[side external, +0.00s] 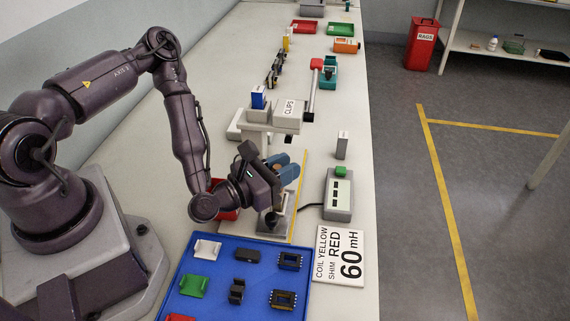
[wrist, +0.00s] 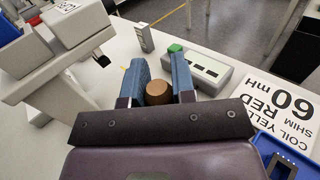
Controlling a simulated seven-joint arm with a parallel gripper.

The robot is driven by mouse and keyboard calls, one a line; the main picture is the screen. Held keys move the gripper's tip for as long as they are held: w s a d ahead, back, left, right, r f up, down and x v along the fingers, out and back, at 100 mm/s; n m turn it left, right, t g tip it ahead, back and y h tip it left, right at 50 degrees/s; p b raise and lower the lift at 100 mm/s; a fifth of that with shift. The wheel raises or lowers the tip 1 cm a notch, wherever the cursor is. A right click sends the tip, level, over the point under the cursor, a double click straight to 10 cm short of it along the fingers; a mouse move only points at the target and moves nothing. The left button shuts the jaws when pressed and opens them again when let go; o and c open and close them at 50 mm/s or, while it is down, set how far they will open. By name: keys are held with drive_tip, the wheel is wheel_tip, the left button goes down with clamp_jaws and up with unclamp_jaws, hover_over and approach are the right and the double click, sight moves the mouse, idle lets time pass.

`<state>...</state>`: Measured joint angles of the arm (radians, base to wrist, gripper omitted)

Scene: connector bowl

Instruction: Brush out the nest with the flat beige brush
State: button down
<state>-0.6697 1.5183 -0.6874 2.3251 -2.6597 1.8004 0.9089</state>
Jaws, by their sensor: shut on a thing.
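My gripper (side external: 284,167) is shut, its two blue fingers on either side of a brown rounded piece (wrist: 158,92). I see this piece end-on in the wrist view, and it looks like a handle of the brush; no bristles can be made out. In the wrist view the gripper (wrist: 158,78) hides whatever lies beneath it. In the side view a pale fixture plate (side external: 290,212) with a dark part on it lies below and beside my wrist. The nest itself cannot be made out clearly, being largely covered by my arm.
A grey press-like stand with a CLIPS box (side external: 289,113) rises close behind the gripper. A grey box with a green button (side external: 339,195) and a COIL YELLOW, SHIM RED card (side external: 338,256) lie to the right. A blue tray (side external: 213,287) of parts is in front. A small red bin (side external: 228,213) is partly hidden.

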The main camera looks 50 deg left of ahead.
drive_tip(key=shift+s+d+f, duration=0.1)
drive_tip(key=shift+s+d, duration=0.1)
drive_tip(key=shift+w+a, duration=0.55)
drive_tip(key=shift+r, duration=0.25)
wheel_tip(320, 180, up, 9)
idle(0.8)
drive_tip(key=shift+f, duration=0.1)
